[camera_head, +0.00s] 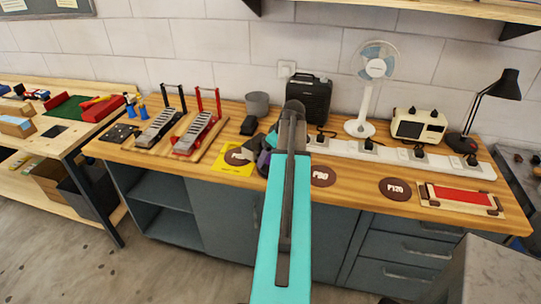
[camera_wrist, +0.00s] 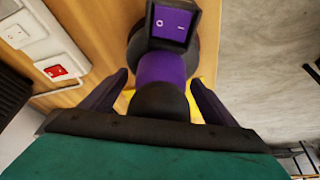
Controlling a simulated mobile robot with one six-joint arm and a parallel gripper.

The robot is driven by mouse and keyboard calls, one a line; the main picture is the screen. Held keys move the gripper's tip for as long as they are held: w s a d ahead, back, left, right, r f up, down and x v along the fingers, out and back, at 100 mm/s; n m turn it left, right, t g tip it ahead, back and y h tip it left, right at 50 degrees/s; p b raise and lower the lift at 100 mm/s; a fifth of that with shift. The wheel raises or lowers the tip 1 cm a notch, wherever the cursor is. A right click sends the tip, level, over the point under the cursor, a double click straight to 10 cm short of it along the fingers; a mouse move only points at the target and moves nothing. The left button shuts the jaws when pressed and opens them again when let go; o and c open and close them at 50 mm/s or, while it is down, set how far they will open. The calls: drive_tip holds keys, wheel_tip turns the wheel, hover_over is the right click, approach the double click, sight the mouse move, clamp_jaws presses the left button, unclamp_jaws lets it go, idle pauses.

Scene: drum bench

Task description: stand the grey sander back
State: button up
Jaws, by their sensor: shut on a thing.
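My gripper (camera_wrist: 159,78) has its fingers on either side of a purple and black power tool (camera_wrist: 163,68) and is shut on it. The tool looks like a sander, with a purple switch marked O and I. In the head view my arm covers most of the gripper, and a bit of the purple tool (camera_head: 264,160) shows beside the arm, over the yellow mat's right edge. A grey and dark thing (camera_head: 248,126) sits behind the mat; it may be the grey sander, but I cannot tell. I cannot tell whether the held tool touches the bench.
The yellow mat (camera_head: 231,168) bears a dark round disc (camera_head: 238,156). Discs marked P80 (camera_head: 322,175) and P120 (camera_head: 394,188) lie to the right. Behind are a grey pot (camera_head: 257,103), a black case (camera_head: 310,98), a fan (camera_head: 361,128) and a power strip (camera_head: 445,163). Pedals (camera_head: 161,126) stand left.

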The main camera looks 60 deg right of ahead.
drive_tip(key=shift+s+a+f, duration=0.15)
drive_tip(key=shift+a+f, duration=0.05)
drive_tip(key=shift+f, duration=0.3)
drive_tip(key=o, duration=0.8)
drive_tip(key=shift+f, duration=0.15)
drive_tip(key=o, duration=0.5)
drive_tip(key=shift+d, duration=0.1)
drive_tip(key=shift+d, duration=0.1)
drive_tip(key=shift+r+p, duration=0.5)
drive_tip(key=shift+r, duration=0.4)
drive_tip(key=shift+b+v, duration=1.75)
drive_tip(key=shift+v, duration=4.1)
